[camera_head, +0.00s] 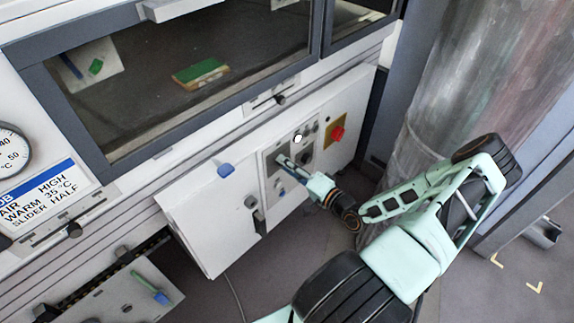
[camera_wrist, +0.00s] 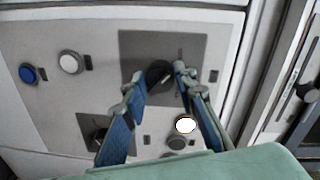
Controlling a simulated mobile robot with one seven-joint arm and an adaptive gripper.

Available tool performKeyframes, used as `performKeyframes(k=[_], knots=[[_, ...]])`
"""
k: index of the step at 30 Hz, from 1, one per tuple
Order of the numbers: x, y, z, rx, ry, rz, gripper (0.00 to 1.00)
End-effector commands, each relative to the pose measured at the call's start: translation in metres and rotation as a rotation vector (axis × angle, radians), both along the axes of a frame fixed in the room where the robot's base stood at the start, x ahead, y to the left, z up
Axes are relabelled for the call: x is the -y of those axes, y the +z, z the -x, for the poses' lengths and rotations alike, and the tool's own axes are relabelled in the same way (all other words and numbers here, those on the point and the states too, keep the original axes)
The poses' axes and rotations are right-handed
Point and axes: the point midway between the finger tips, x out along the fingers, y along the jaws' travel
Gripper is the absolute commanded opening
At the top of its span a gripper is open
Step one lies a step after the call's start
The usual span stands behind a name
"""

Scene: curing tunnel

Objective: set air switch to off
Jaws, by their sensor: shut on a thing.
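A black rotary knob (camera_wrist: 158,75) on a dark grey plate (camera_wrist: 135,45) sits between my gripper's fingers (camera_wrist: 160,80) in the wrist view. My gripper is shut on this knob, with a blue-padded finger on each side. In the head view my gripper (camera_head: 284,162) reaches the grey control panel (camera_head: 271,186) on the white cabinet front, and its fingers hide the knob there. No label naming the air switch is readable, and I cannot tell the knob's setting. A second knob on a dark plate (camera_wrist: 90,122) is partly hidden behind the left finger.
A lit white lamp (camera_wrist: 185,124), a blue button (camera_wrist: 28,73) and a white button (camera_wrist: 70,63) surround the knob. A red knob (camera_head: 337,132) on yellow is to the right. A sign (camera_head: 45,195) reads "AIR HIGH". A translucent curtain (camera_head: 450,90) hangs right of the cabinet.

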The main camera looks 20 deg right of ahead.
Motion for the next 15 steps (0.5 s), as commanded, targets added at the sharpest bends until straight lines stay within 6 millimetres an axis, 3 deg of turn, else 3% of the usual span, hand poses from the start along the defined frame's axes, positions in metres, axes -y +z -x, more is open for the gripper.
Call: performKeyframes(k=[4, 5, 9, 15], knots=[[-0.0003, 0.0009, -0.0007, 0.002, 0.002, 0.002, 0.02], [-0.0003, 0.0009, -0.0007, 0.002, 0.002, 0.002, 0.29], [-0.0002, 0.0007, -0.0005, 0.001, 0.001, 0.002, 0.44], [-0.0001, 0.0004, -0.0002, 0.001, 0.000, 0.001, 0.44]])
